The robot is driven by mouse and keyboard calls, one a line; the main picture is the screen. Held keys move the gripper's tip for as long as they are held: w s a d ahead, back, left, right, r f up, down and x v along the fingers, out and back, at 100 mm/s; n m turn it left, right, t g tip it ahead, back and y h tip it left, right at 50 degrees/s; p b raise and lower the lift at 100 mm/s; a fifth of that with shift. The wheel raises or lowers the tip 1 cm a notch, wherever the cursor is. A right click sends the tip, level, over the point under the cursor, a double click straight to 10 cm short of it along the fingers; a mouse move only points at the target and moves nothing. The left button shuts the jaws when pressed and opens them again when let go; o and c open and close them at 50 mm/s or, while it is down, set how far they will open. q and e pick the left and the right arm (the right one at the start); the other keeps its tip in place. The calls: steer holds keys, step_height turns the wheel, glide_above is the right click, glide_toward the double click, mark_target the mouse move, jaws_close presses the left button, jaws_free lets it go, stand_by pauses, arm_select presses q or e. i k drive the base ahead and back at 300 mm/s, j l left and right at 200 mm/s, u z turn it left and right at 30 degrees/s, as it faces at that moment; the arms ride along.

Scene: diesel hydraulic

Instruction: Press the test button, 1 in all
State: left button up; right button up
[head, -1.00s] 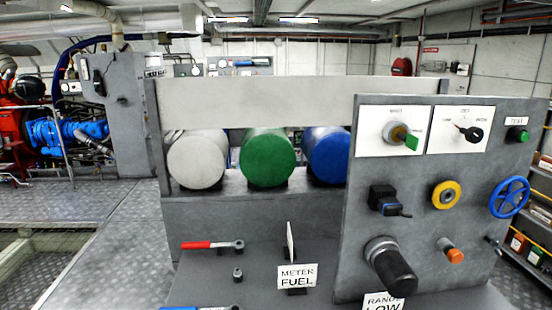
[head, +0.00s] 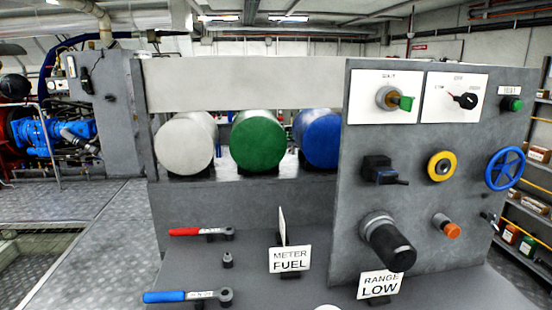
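A small round green button (head: 512,104) sits at the upper right of the grey upright panel (head: 420,235). A small white label (head: 516,89) is just above it; its lettering is too small to read surely. Nothing touches the button or covers it. Neither of my grippers shows in the head view.
The panel also bears a green-handled switch (head: 403,102), a black selector (head: 465,100), a yellow ring (head: 441,166), a blue handwheel (head: 506,168), an orange knob (head: 450,231) and a jutting black cylinder (head: 388,243).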

mark_target(516, 105)
steer(key=z, duration=1.3)
